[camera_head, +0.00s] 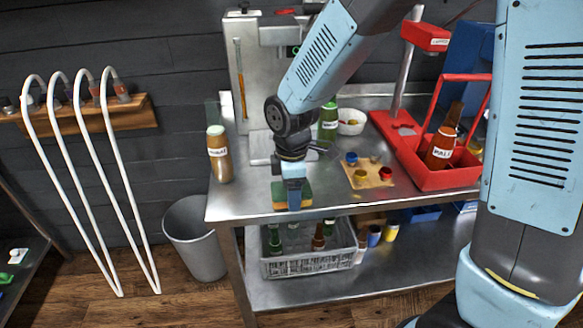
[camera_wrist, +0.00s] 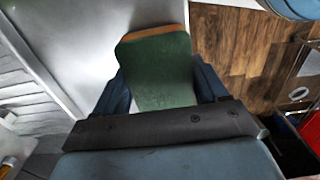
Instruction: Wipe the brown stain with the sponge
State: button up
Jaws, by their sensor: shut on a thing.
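The sponge (camera_head: 304,198), green with an orange-brown layer, is at the front left part of the steel table (camera_head: 235,199), close to its front edge. It also shows in the wrist view (camera_wrist: 158,75), green face toward the camera with a thin orange rim at its far end. My gripper (camera_head: 292,186) is shut on the sponge and points down from above. I cannot tell whether the sponge touches the tabletop. No brown stain is visible in either view; the arm and sponge hide part of the surface.
A brown bottle (camera_head: 221,158) stands left, a green bottle (camera_head: 327,130) and white bowl (camera_head: 350,126) behind. A wooden board (camera_head: 366,182) with small colored caps lies right, beside a red carrier (camera_head: 437,178). A grey crate (camera_head: 310,266) sits on the lower shelf; a bin (camera_head: 197,240) stands left.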

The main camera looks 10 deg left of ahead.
jog(key=shift+r, duration=3.75)
jog(key=shift+w, duration=0.15)
